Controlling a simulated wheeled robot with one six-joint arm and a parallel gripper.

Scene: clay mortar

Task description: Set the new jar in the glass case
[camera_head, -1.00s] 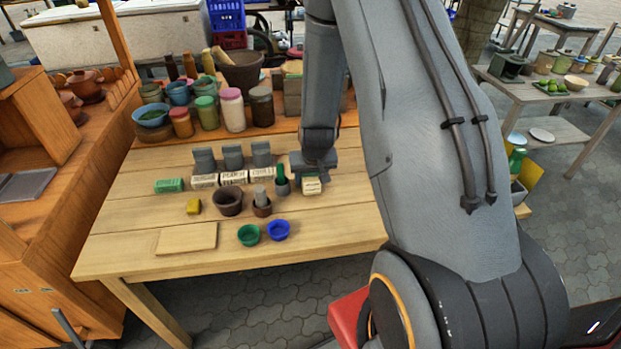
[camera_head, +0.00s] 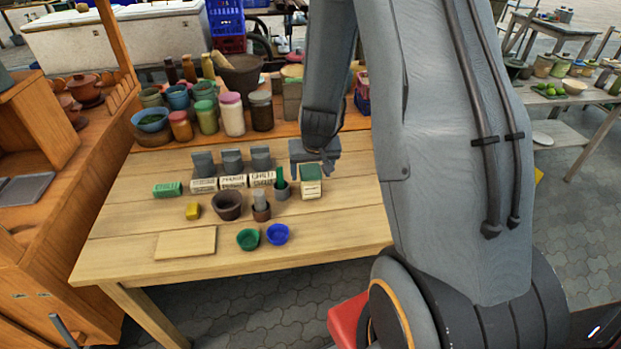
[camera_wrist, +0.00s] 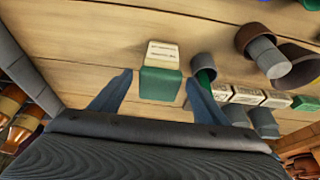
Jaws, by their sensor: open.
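My gripper (camera_head: 318,168) is open and empty above the wooden table, beside a box with a green top and a pale labelled front (camera_head: 312,182). In the wrist view my gripper (camera_wrist: 158,78) has its two fingers apart, with the green-topped box (camera_wrist: 160,84) showing between and beyond them. Several jars stand at the back of the table, among them a pink-lidded jar (camera_head: 232,113), a dark jar (camera_head: 261,111) and a green-lidded jar (camera_head: 207,114). I cannot tell which is the new jar. I see no clear glass case.
Grey-topped labelled blocks (camera_head: 233,162), a brown mortar (camera_head: 227,206), a green bowl (camera_head: 248,239) and a blue bowl (camera_head: 278,234) sit on the table. A wooden board (camera_head: 186,243) lies at the front left. The front right of the table is bare.

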